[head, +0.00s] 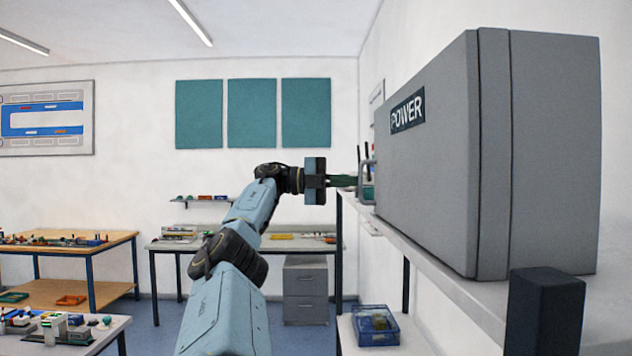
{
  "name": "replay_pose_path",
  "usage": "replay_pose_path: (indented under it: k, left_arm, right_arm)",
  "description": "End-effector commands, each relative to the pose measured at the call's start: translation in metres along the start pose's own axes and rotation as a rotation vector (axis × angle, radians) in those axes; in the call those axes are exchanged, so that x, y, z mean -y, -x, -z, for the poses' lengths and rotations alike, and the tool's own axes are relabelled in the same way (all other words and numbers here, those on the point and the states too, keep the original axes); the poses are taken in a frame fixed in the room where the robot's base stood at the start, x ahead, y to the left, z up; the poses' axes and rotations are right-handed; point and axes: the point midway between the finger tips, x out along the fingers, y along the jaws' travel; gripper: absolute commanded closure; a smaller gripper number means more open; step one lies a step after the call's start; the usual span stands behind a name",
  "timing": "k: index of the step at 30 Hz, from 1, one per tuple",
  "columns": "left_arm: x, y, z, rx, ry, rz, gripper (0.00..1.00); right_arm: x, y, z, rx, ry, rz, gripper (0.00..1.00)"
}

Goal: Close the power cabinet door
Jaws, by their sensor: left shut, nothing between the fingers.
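The grey power cabinet (555,150) stands at the right on a pale shelf. Its door (425,170) bears a dark POWER label (407,111) and faces left. The door lies along the cabinet's front with a straight seam at the near side; its far edge is hidden, so I cannot tell if a small gap is left there. My right gripper is out of view.
The pale shelf (440,275) runs under the cabinet, with a dark block (545,312) at its near right. A blue bin (375,325) sits below. Workbenches (70,243) stand at the left and back. The space left of the door is clear except for my left arm.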

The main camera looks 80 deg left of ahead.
Motion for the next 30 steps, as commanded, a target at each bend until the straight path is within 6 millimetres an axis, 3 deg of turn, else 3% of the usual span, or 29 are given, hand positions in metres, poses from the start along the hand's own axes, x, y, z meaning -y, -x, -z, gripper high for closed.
replay_pose_path:
  k: [3, 9, 16, 30]
  left_arm:
    - [0.005, 0.035, 0.0, 0.01, 0.001, 0.003, 1.0]
    - [0.008, 0.074, 0.002, 0.007, -0.002, 0.008, 1.0]
    - [0.007, 0.09, 0.003, 0.002, -0.004, 0.008, 1.0]
    - [0.005, 0.095, 0.003, 0.001, -0.007, 0.009, 1.0]
  right_arm:
    - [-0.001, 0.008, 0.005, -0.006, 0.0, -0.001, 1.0]
    - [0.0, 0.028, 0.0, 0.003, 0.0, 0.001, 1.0]
    - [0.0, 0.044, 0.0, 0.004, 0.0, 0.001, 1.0]
    - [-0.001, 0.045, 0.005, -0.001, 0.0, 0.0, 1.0]
